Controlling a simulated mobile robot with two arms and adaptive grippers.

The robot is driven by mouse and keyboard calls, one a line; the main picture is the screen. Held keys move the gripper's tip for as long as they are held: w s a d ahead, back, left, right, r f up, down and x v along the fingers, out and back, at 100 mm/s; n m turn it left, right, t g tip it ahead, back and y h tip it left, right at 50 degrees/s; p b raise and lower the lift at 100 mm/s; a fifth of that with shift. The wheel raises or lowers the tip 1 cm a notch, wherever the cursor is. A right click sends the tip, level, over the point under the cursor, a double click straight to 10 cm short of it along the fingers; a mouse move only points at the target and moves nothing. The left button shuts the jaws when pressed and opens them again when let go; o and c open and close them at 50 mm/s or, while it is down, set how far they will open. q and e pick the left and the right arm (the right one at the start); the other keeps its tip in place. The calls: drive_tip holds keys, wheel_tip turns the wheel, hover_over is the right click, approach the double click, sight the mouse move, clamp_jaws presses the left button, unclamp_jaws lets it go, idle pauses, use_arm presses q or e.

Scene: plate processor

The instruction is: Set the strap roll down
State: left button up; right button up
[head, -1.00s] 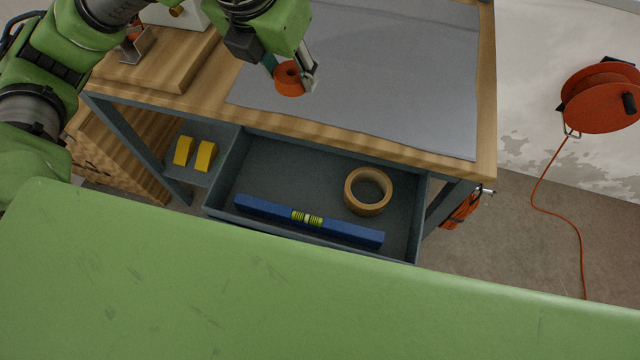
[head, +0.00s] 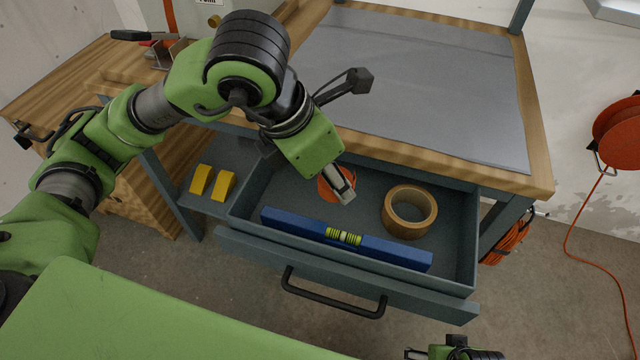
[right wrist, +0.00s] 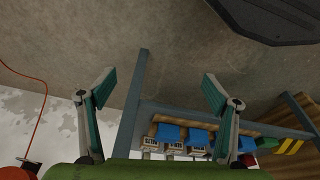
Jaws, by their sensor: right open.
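The orange strap roll (head: 325,189) is in the head view, at the left back part of the open drawer (head: 262,180). My left gripper (head: 343,186) reaches down into the drawer area and is shut on the roll, covering much of it. Whether the roll touches the drawer floor cannot be told. My right gripper (right wrist: 160,92) is open and empty in the right wrist view; part of it also shows at the bottom edge of the head view (head: 456,352).
A tan tape roll (head: 390,220) lies right of the strap roll in the drawer. A blue spirit level (head: 390,250) lies along the drawer's front. Yellow blocks (head: 222,186) sit on a shelf to the left. The grey mat (head: 430,90) on the bench is clear.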

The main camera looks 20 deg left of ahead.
use_arm(q)
drive_tip(key=b, duration=0.1)
hover_over(314, 196)
wheel_tip(314, 196, down, 6)
drive_tip(key=shift+s+d+f, duration=0.1)
drive_tip(key=shift+s, duration=0.05)
drive_tip(key=shift+f+b, duration=0.4)
drive_tip(key=shift+f, duration=1.35)
use_arm(e)
wheel_tip(314, 196, up, 7)
drive_tip(key=shift+s+d+r, duration=0.15)
drive_tip(key=shift+s, duration=0.2)
use_arm(q)
drive_tip(key=shift+f, duration=0.2)
drive_tip(key=o, duration=1.1)
use_arm(e)
drive_tip(key=shift+r, duration=0.2)
use_arm(q)
drive_tip(key=shift+r, duration=0.15)
use_arm(e)
drive_tip(key=shift+r, duration=0.1)
use_arm(q)
drive_tip(key=shift+a+r, duration=0.2)
drive_tip(key=shift+r, duration=0.15)
drive_tip(key=p+v, duration=0.2)
drive_tip(key=v, duration=0.9)
drive_tip(key=shift+a+r, duration=0.15)
use_arm(e)
wheel_tip(314, 196, down, 8)
drive_tip(key=shift+w, duration=0.35)
